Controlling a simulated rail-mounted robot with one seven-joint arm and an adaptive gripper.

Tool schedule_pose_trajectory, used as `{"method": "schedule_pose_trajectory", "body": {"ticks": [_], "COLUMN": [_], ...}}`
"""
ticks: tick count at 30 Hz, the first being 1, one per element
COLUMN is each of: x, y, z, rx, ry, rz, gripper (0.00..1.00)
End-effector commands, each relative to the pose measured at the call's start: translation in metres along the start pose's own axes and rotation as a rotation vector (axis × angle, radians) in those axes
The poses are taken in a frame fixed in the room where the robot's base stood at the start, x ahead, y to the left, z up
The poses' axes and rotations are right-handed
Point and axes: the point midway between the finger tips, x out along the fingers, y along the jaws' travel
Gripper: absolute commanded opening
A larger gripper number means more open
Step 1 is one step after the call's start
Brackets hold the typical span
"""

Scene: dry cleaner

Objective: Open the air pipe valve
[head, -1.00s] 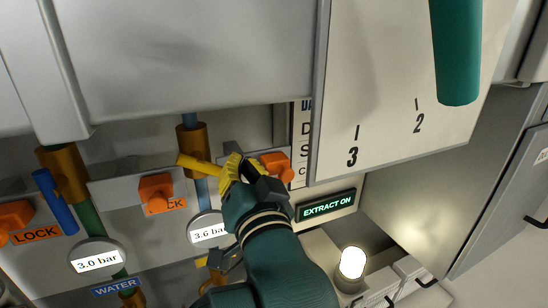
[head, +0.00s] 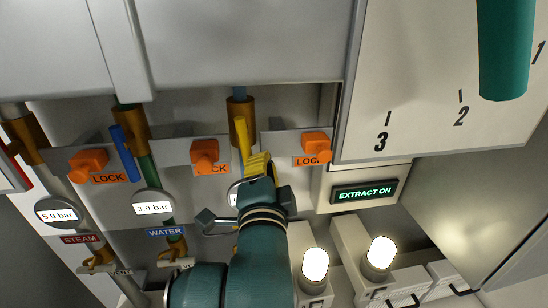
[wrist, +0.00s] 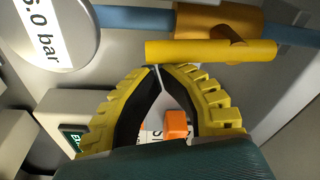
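The air pipe valve has a yellow lever (head: 243,138) on a brass body (head: 240,112) around a blue pipe. The lever lies about in line with the pipe; in the wrist view the lever (wrist: 210,51) runs parallel to the blue pipe (wrist: 130,18). My gripper (head: 262,163) is just below and right of the lever's lower end. In the wrist view my gripper's yellow fingers (wrist: 157,68) meet at the tips with nothing between them, close beside the lever; I cannot tell whether they touch it. The pipe's gauge (wrist: 52,30) seems to read 6.0 bar.
Orange locks stand left (head: 205,157) and right (head: 316,148) of the valve on a grey strip. The blue water lever (head: 125,152) is further left. A cabinet overhangs above, and a numbered panel (head: 420,100) with a green handle (head: 505,50) is at right.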

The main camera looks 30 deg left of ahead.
Motion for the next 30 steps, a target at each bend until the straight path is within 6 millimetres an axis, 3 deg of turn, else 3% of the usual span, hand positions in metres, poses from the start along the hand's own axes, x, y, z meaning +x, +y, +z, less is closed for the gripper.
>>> {"method": "schedule_pose_trajectory", "body": {"ticks": [25,30], "x": [-0.001,-0.012], "y": [0.002,0.003], "z": [0.010,0.010], "rx": [-0.003,-0.004], "ry": [-0.007,-0.006], "rz": [0.001,0.000], "gripper": [0.00,0.00]}}
